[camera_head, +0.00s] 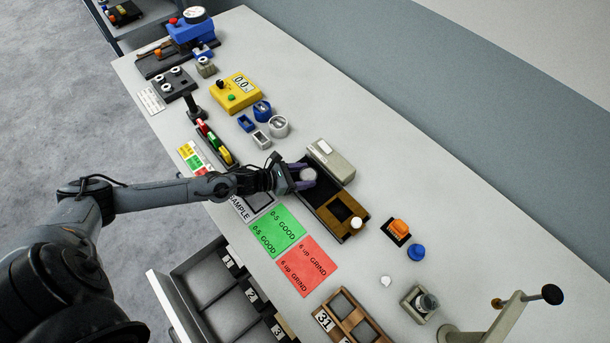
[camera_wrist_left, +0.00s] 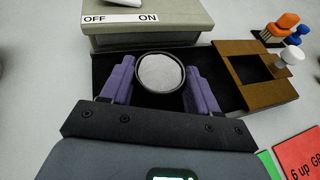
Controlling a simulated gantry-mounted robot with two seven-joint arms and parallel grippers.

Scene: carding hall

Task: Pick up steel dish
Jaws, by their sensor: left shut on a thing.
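The steel dish (camera_wrist_left: 160,72) is a small round dish with a dark rim and a pale grey inside. It sits between the two purple fingers of my left gripper (camera_wrist_left: 160,85), which is shut on it. In the head view the dish (camera_head: 308,175) shows at the tip of my left gripper (camera_head: 302,177), over the black bed of a device. Whether the dish touches the bed below is hard to tell. My right gripper is not in view.
A grey box with an OFF/ON label (camera_wrist_left: 150,22) stands just beyond the dish. A brown wooden block (camera_head: 343,213) with a white knob lies nearby. Green (camera_head: 278,231) and red (camera_head: 306,266) cards lie on the bench.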

